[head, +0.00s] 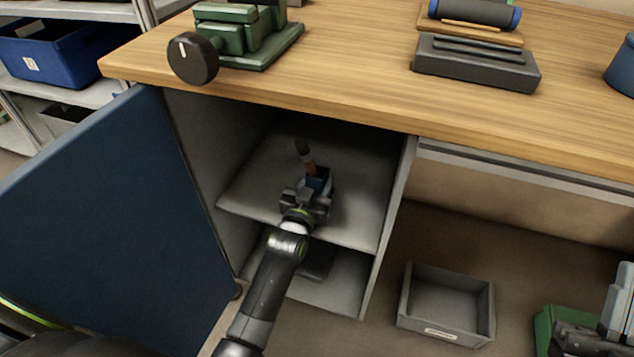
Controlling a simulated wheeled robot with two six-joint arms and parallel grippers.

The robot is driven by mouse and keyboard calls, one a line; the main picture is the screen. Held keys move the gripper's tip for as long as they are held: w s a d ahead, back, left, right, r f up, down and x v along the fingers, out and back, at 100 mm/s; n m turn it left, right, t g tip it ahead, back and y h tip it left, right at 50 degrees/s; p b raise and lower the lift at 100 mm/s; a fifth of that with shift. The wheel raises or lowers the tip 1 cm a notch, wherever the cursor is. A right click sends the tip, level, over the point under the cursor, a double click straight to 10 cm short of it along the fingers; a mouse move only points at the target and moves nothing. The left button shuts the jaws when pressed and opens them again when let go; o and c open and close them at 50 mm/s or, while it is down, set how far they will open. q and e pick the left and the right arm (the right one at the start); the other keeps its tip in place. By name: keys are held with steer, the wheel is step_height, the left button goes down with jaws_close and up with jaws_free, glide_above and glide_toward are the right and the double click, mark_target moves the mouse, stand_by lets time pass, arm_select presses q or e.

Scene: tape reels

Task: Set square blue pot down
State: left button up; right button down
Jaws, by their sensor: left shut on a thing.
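The square blue pot (320,180) is inside the open cabinet, over the upper shelf (357,212). A brush-like tool with an orange-brown handle and dark top (304,152) stands tilted in it. My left gripper (309,193) reaches in from the front and is shut on the pot, hiding its near side. I cannot tell whether the pot's base touches the shelf. A dark jointed part at the bottom right corner looks like my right gripper (582,341), cut by the frame edge; its jaws are unclear.
The blue cabinet door (110,215) stands open at the left. The wooden bench top (340,70) overhangs the cabinet and carries a green vise (240,35) and a dark grey block (475,63). A grey open bin (446,303) lies on the floor at right. The shelf around the pot is clear.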

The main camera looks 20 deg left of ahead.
arm_select(q)
steer(key=shift+r, duration=0.1)
arm_select(e)
steer(key=shift+s+r+y, duration=0.1)
steer(key=shift+r+y, duration=0.05)
steer(key=shift+y, duration=0.15)
steer(key=shift+s+a, duration=0.1)
steer(key=shift+s+a+r+n+t, duration=0.1)
steer(key=shift+s+r+n+t, duration=0.2)
steer(key=shift+n+t, duration=0.15)
arm_select(q)
steer(key=o, duration=1.2)
steer(key=shift+f, duration=0.2)
steer(key=shift+o, duration=0.2)
arm_select(e)
steer(key=shift+r+y, duration=0.1)
steer(key=shift+y, duration=0.4)
steer(key=shift+r+h, duration=0.1)
steer(key=shift+h, duration=0.2)
